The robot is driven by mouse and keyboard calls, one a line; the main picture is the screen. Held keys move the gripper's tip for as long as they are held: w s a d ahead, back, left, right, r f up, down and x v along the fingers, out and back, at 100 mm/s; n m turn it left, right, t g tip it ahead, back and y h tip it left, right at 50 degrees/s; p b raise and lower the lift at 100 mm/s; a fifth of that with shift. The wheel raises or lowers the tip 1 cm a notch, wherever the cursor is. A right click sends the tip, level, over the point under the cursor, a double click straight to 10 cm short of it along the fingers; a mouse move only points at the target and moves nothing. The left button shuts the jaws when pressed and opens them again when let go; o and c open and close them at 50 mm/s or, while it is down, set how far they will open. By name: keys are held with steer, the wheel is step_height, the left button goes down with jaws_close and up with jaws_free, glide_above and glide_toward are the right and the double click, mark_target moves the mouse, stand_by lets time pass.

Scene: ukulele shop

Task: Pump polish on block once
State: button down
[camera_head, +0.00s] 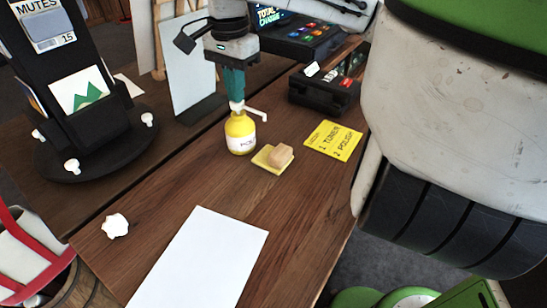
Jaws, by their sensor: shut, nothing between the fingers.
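A yellow polish bottle (240,137) with a white label and a white pump spout stands upright on the wooden counter. Its spout points to the right. A small tan block (281,154) lies on a yellow pad (264,160) just right of the bottle, near and below the spout's tip. My gripper (235,98) points down directly above the bottle, with its teal fingers shut at the pump head. The pump's top is hidden by the fingers, so I cannot tell whether they press on it.
A yellow note (333,139) lies right of the block, with a black case (325,90) behind it. A white sheet (203,262) and a crumpled white piece (115,226) lie in front. A black display stand (95,135) is at left. The counter's middle is clear.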

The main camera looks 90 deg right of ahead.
steer(key=shift+r+p, duration=1.4)
steer(key=shift+p, duration=0.05)
steer(key=shift+r, duration=0.15)
step_height(320, 180, up, 6)
steer(key=p, duration=0.5)
stand_by(0.4)
